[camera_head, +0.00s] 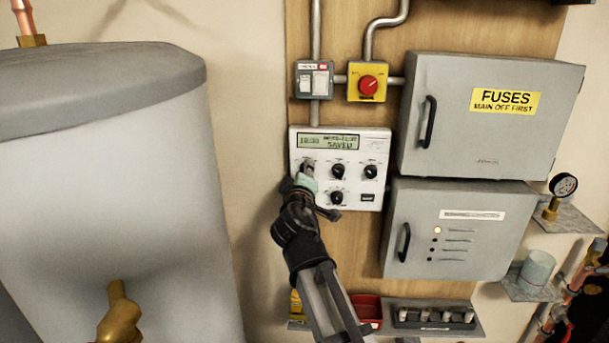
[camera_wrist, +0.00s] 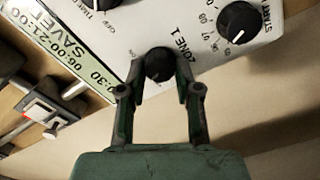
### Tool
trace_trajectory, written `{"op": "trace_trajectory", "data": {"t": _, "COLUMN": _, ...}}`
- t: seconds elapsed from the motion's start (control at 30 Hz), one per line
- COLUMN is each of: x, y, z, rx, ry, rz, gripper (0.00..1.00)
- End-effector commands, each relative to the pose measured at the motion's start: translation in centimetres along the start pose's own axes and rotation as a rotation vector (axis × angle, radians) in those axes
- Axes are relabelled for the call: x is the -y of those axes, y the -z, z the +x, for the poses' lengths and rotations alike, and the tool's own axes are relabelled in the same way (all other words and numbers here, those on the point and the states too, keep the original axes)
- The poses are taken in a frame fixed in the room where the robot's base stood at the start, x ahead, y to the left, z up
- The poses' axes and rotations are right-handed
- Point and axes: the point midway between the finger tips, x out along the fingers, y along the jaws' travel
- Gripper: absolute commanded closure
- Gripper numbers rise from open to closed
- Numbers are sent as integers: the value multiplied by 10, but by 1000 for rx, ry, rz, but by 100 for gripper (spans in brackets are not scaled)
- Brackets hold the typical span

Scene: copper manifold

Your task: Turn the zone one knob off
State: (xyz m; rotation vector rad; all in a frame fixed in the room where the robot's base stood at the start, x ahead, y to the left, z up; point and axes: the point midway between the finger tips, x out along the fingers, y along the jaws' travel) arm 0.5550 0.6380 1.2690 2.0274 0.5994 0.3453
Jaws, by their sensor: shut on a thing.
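The white control panel (camera_head: 365,145) hangs on the wooden board, with a display (camera_head: 328,142) that reads "SAVED" on one line. The black zone one knob (camera_wrist: 158,66) sits beside the "ZONE 1" label in the wrist view. My gripper (camera_wrist: 160,72) is shut on this knob, one finger on each side. In the head view my gripper (camera_head: 307,176) reaches the upper-left knob of the panel and mostly hides it. The fingers and the angle hide the knob's pointer, so I cannot tell its setting.
Other black knobs are close by: upper middle (camera_head: 338,171), upper right (camera_head: 371,171) and lower (camera_head: 337,197). A red knob on a yellow box (camera_head: 368,86) and a grey switch box (camera_head: 314,79) are above. Grey cabinets (camera_head: 485,115) stand right, a large tank (camera_head: 110,180) left.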

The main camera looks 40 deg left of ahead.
Motion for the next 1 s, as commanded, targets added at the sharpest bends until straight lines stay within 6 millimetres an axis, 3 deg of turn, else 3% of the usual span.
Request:
{"op": "trace_trajectory", "data": {"t": 0.5, "x": 0, "y": 2, "z": 1, "rx": -3, "ry": -2, "rz": -418, "gripper": 100}}
{"op": "trace_trajectory", "data": {"t": 1.0, "x": 0, "y": 1, "z": 1, "rx": -3, "ry": -3, "rz": -542, "gripper": 100}}
